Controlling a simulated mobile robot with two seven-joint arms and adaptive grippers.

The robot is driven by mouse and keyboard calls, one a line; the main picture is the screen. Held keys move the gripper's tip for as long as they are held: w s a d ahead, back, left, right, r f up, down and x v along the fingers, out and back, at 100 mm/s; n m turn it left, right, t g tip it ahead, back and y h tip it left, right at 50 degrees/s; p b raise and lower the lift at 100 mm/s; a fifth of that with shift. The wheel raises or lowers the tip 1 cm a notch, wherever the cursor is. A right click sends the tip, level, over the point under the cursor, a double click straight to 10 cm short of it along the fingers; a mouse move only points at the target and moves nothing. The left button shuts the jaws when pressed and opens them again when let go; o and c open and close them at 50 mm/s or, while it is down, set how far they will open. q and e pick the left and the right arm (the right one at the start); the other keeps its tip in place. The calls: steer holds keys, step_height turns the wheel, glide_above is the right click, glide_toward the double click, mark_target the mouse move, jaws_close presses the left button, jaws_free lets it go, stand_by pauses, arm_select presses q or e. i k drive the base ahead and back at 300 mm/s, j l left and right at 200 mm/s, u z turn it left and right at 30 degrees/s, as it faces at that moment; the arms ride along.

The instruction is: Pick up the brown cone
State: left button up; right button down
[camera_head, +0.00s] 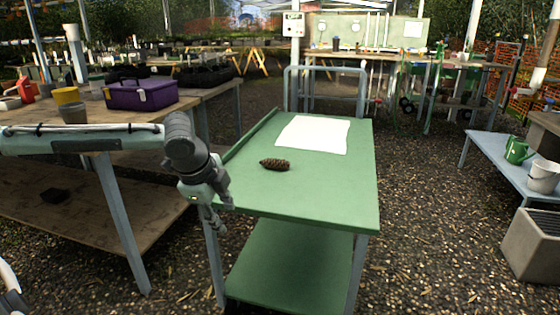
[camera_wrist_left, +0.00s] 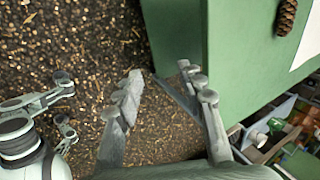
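The brown cone (camera_head: 275,165) lies on its side on the green trolley top, left of the middle. It also shows at the upper right of the left wrist view (camera_wrist_left: 286,17). My left gripper (camera_head: 217,222) hangs at the trolley's left front edge, apart from the cone. In the left wrist view its fingers (camera_wrist_left: 160,82) are spread with nothing between them. My right gripper (camera_wrist_left: 68,105) shows at the left of the left wrist view, over gravel, its fingers apart and empty. It is not clearly seen in the head view.
The green trolley (camera_head: 300,195) has a raised left rim and a lower shelf. A white sheet (camera_head: 313,134) lies behind the cone. A wooden bench (camera_head: 60,115) with a purple box (camera_head: 141,94) stands left. The trolley's front right is clear.

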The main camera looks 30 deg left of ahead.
mark_target(271, 163)
steer(key=i+j, duration=0.2)
steer(key=i, duration=0.2)
steer(key=i+j, duration=0.2)
steer(key=i, duration=0.2)
steer(key=i+j, duration=0.15)
steer(key=i, duration=0.25)
